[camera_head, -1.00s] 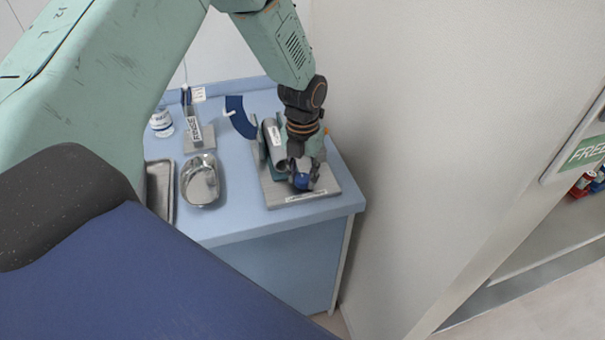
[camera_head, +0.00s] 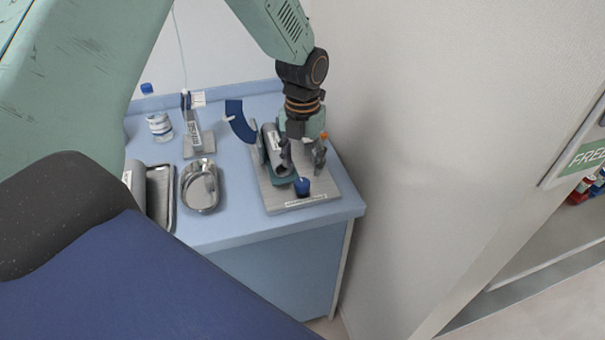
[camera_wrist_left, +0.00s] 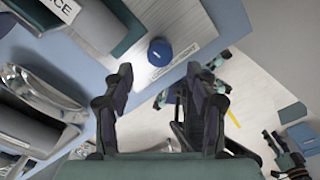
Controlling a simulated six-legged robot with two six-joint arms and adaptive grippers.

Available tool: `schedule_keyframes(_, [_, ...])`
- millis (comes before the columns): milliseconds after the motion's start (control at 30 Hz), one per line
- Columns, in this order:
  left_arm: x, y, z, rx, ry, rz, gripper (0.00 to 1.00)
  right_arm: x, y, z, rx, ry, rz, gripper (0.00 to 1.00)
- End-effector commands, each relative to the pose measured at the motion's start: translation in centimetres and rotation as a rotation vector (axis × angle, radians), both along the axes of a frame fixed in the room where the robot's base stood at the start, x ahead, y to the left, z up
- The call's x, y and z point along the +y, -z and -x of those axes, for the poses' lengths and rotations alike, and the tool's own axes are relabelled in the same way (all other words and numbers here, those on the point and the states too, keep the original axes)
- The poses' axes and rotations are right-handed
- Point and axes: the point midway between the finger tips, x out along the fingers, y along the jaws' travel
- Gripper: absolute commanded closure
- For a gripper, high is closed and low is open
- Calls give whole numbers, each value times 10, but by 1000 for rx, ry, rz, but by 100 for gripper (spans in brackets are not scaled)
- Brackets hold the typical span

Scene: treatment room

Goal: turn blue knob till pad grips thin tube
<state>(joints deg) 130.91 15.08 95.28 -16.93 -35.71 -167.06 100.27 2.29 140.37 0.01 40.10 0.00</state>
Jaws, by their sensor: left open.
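The blue knob (camera_head: 302,187) stands near the front of a grey base plate (camera_head: 325,187). It also shows in the left wrist view (camera_wrist_left: 160,52), beyond the fingertips. My left gripper (camera_head: 304,156) is open and empty, behind the knob in the head view and apart from it. In the wrist view its two fingers (camera_wrist_left: 159,80) stand wide apart. A grey cylinder (camera_head: 272,140) with a white label lies on the plate, left of the gripper. I cannot make out the pad or its contact with a tube. A faint thin line (camera_head: 179,45) hangs at the back wall.
A steel kidney-shaped dish (camera_head: 199,187), a tray (camera_head: 161,199), a bottle (camera_head: 160,124) and a small labelled stand (camera_head: 194,135) are on the blue counter (camera_head: 233,222). A curved blue piece (camera_head: 239,120) stands behind the cylinder. A wall (camera_head: 400,130) closes the right side.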

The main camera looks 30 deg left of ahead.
Motion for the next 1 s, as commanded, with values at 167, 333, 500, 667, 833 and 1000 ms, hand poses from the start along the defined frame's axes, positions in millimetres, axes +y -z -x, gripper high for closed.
schedule_keyframes(167, [0, -36, -1, -4, 0, 0, 42, 0, 0, 0, 0, 0, 0, 60])
schedule_keyframes(333, [0, -56, 0, -2, 0, 0, 42, 0, 0, 0, 0, 0, 0, 60])
schedule_keyframes(500, [0, -64, 0, -1, 0, 0, 42, 0, 0, 0, 0, 0, 0, 60])
schedule_keyframes(667, [0, -64, 0, 0, 0, 0, 42, 0, 0, 0, 0, 0, 0, 60])
schedule_keyframes(833, [0, -63, 1, 5, 0, 0, 42, 0, -1, 0, 0, 0, 0, 60])
schedule_keyframes(1000, [0, -57, 7, 35, 1, -2, 42, 0, -10, 0, 0, 0, 0, 60])
